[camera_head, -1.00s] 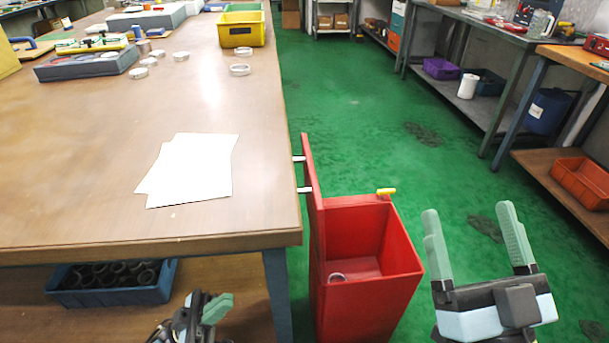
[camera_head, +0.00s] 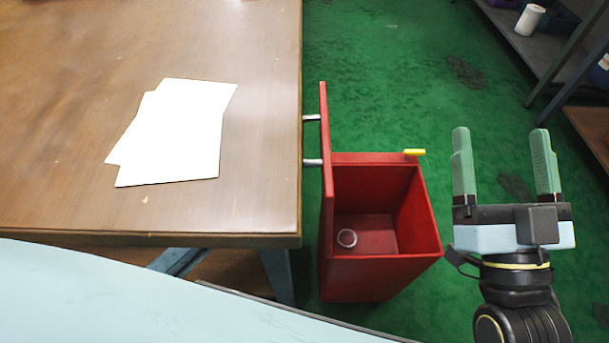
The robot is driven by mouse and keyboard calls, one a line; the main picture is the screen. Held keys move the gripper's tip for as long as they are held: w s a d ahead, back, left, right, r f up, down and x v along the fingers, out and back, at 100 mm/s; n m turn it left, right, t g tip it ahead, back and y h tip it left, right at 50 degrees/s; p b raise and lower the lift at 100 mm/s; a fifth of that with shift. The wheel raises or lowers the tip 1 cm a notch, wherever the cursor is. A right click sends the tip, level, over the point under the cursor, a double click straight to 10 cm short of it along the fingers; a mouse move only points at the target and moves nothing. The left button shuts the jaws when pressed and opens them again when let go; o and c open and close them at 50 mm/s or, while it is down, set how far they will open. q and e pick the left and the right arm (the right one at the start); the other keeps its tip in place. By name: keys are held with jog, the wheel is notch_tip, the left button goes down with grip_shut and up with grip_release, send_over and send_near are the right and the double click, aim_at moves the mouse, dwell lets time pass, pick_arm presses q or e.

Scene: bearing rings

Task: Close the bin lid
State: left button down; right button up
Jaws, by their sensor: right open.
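The red bin (camera_head: 360,278) stands on the green floor beside the right edge of the table. Its lid (camera_head: 325,140) stands upright on the bin's left side, so the bin is open. A yellow tab (camera_head: 414,153) sticks up at the bin's back rim. My right gripper (camera_head: 504,165) is open and empty, to the right of the bin and apart from it, with its fingers pointing away. My left gripper is not in view.
The wooden table (camera_head: 60,100) fills the left, with white sheets (camera_head: 178,135) on it. Two metal pegs join the lid side to the table edge. A shelf with a white roll (camera_head: 530,19) stands at the far right. Green floor is free behind the bin.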

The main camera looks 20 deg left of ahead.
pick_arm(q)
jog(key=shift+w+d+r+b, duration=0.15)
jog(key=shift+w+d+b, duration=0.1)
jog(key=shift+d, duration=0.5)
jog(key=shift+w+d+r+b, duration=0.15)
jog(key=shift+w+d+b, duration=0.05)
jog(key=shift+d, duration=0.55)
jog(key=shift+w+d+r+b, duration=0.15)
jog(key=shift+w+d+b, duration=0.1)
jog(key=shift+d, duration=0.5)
pick_arm(e)
jog(key=shift+s+d+r+t+y, duration=0.25)
jog(key=shift+s+r+t, duration=0.25)
jog(key=shift+r+t, duration=0.4)
jog(key=shift+a+f, duration=0.1)
jog(key=shift+f, duration=0.05)
